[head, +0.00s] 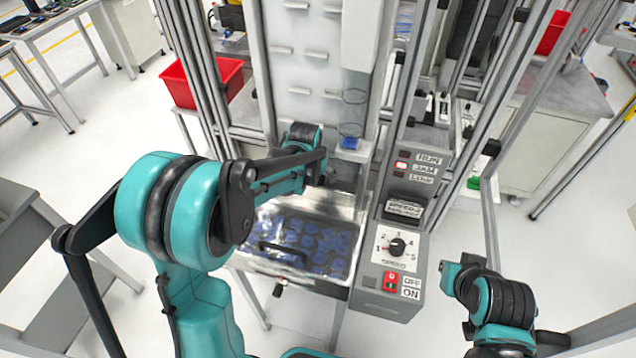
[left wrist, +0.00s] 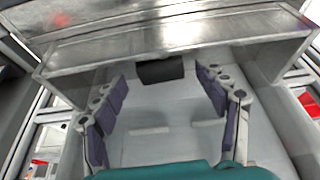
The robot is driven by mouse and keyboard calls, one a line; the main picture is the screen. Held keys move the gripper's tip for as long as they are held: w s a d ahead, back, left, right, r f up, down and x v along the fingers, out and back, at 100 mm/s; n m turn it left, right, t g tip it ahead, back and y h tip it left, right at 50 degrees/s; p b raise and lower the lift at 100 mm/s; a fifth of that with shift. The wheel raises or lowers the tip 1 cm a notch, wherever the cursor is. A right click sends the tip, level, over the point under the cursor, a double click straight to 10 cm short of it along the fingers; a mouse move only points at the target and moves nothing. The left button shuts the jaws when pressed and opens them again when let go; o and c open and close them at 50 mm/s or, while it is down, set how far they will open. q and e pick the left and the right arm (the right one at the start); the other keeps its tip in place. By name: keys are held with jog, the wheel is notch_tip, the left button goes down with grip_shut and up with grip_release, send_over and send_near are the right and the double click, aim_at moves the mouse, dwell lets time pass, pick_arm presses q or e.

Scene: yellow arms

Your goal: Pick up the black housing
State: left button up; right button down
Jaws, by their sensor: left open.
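The black housing (left wrist: 161,71) shows in the left wrist view as a small dark block on a pale grey surface, just below the edge of a metal ledge. My left gripper (left wrist: 160,80) is open, with one finger on each side of the housing in the picture and a gap to both. I cannot tell how far the fingertips are from it in depth. In the head view my left gripper (head: 345,177) is at the machine's front, above the tray, and I cannot make out the housing there. My right arm is at the lower right, its gripper not visible.
A clear-covered metal tray (head: 345,268) with several blue parts lies below my left arm. A control box (head: 396,290) with a dial and switches stands right of it. Metal frame posts rise on both sides. A red bin (head: 178,92) is at the back left.

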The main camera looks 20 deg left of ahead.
pick_arm(q)
jog(key=x, duration=0.2)
jog(key=shift+w+f, duration=0.15)
jog(key=shift+f, duration=0.1)
jog(key=shift+r, duration=0.1)
jog(key=c, duration=1.1)
jog(key=shift+r, duration=0.1)
